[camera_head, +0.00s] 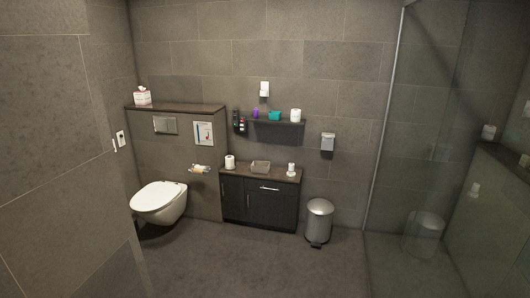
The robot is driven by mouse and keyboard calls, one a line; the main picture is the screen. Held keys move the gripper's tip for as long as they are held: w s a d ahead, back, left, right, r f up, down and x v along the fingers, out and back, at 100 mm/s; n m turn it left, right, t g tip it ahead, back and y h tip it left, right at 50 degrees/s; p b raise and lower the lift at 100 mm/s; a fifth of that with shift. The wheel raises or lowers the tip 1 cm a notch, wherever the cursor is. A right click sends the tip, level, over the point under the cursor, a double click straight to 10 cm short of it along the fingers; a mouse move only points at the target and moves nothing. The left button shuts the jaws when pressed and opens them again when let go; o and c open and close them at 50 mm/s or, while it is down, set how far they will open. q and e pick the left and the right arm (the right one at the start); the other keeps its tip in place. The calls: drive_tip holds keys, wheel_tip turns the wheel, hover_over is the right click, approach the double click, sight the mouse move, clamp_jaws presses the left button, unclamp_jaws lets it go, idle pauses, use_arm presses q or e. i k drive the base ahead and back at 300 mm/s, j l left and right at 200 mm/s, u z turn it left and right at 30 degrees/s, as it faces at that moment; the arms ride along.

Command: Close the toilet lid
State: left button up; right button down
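The white wall-mounted toilet (160,202) is at the left, below a tiled ledge. Its top (158,195) looks like a smooth, flat white surface lying down over the bowl, and no raised lid shows. From this distance I cannot tell lid from seat for certain. Neither of my grippers nor my arms is in view.
A dark vanity cabinet (260,203) stands right of the toilet, with a steel pedal bin (319,220) beside it. A paper holder (200,169) juts from the wall near the toilet. A glass shower panel (420,130) is at the right. The middle floor (240,265) is clear.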

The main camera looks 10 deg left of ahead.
sight(157, 194)
drive_tip(key=i+u, duration=0.1)
drive_tip(key=i, duration=0.9)
drive_tip(key=i+l, duration=0.2)
drive_tip(key=i, duration=0.85)
drive_tip(key=i+j+u, duration=0.25)
drive_tip(key=i+u, duration=0.65)
drive_tip(key=i, duration=0.15)
drive_tip(key=i+l+u, duration=0.1)
drive_tip(key=i+u, duration=0.35)
drive_tip(key=i+l+u, duration=0.3)
drive_tip(key=i+u, duration=0.15)
drive_tip(key=i, duration=0.15)
